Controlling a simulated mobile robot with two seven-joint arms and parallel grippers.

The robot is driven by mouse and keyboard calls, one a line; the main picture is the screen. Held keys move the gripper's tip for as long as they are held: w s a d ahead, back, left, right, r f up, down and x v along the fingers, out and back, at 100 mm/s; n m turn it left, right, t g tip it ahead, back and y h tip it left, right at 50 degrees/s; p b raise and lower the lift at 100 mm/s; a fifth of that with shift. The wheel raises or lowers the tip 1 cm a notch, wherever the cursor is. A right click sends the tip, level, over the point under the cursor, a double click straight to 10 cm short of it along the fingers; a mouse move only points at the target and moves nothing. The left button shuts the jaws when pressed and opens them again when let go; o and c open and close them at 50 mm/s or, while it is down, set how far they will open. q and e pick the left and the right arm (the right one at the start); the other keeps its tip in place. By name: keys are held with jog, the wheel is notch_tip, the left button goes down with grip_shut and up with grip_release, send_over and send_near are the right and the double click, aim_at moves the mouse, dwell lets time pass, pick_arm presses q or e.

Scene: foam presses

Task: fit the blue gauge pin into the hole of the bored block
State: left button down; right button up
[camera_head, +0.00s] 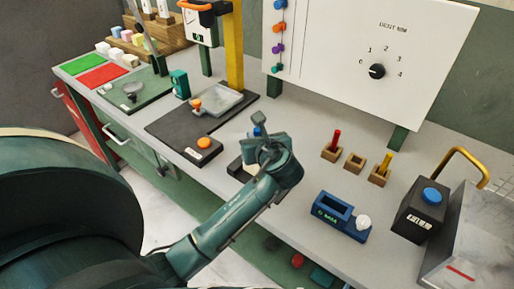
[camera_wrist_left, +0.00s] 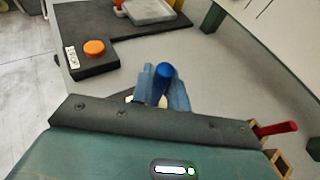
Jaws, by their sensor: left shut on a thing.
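My left gripper (camera_head: 259,134) is shut on the blue gauge pin (camera_head: 257,119) above the grey bench. In the left wrist view, the pin (camera_wrist_left: 165,72) stands between the fingertips (camera_wrist_left: 164,88) with its rounded blue end showing; its lower end is hidden. A dark block (camera_head: 236,168) is partly visible below and left of the gripper, mostly covered by my arm. I cannot tell whether it is the bored block, or whether the pin touches it. My right gripper is out of view.
Wooden blocks stand to the right: one with a red pin (camera_head: 336,138), an empty one (camera_head: 354,163), and one with a yellow pin (camera_head: 384,163). A blue fixture (camera_head: 340,217), black button box (camera_head: 420,212) and dark plate with orange button (camera_head: 204,143) flank the arm.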

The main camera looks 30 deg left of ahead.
pick_arm(q)
jog(key=shift+f, duration=1.65)
jog(key=shift+f, duration=0.1)
jog(key=c, duration=1.4)
grip_release()
jog(key=shift+o, duration=0.2)
